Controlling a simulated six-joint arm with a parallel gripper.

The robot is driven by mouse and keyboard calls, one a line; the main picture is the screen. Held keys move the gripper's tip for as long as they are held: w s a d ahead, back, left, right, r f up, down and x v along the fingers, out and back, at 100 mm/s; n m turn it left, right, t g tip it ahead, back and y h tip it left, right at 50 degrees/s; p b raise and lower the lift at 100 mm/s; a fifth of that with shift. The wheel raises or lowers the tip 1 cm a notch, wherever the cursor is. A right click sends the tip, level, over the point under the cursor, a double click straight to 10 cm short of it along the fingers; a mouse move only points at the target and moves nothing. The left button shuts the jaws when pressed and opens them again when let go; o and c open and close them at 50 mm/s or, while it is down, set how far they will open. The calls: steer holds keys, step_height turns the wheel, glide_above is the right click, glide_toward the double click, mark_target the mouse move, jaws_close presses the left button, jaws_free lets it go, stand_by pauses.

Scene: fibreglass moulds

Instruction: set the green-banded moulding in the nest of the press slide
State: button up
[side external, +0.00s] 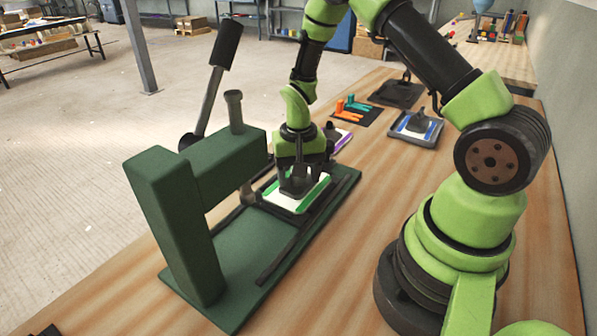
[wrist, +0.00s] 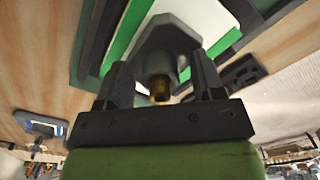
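The green-banded moulding (side external: 305,200) is a white plate with green edge bands and a dark grey block standing on it. It lies level at the slide of the green press (side external: 205,185), in front of the press head. The nest under it is hidden, and I cannot tell whether the plate is fully seated. My gripper (side external: 298,178) points down over the moulding, with its fingers on both sides of the grey block. In the wrist view the fingers (wrist: 162,80) close against the block, which has a brass piece; the green band (wrist: 128,32) shows behind.
The press lever (side external: 213,85) rises at the left. Dark rails (side external: 290,245) run along the press base. Behind are a purple-edged piece (side external: 343,140), orange and teal parts on a black mat (side external: 352,110), a blue-banded moulding (side external: 417,128) and a black tray (side external: 398,93).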

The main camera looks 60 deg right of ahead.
steer(key=shift+r, duration=0.1)
step_height(320, 180, up, 12)
steer(key=s+a+r+n+t, duration=0.2)
steer(key=s+a+r+t, duration=0.3)
steer(key=r, duration=0.6)
steer(key=s+a+r+n+t+y, duration=0.1)
steer(key=s+a, duration=0.2)
steer(key=s, duration=0.2)
steer(key=s+a+r+n+t+y, duration=0.1)
steer(key=s+a+r+n, duration=0.1)
steer(key=s, duration=0.3)
steer(key=shift+s+a+r, duration=0.3)
steer(key=shift+s+a, duration=0.05)
steer(key=shift+a, duration=0.05)
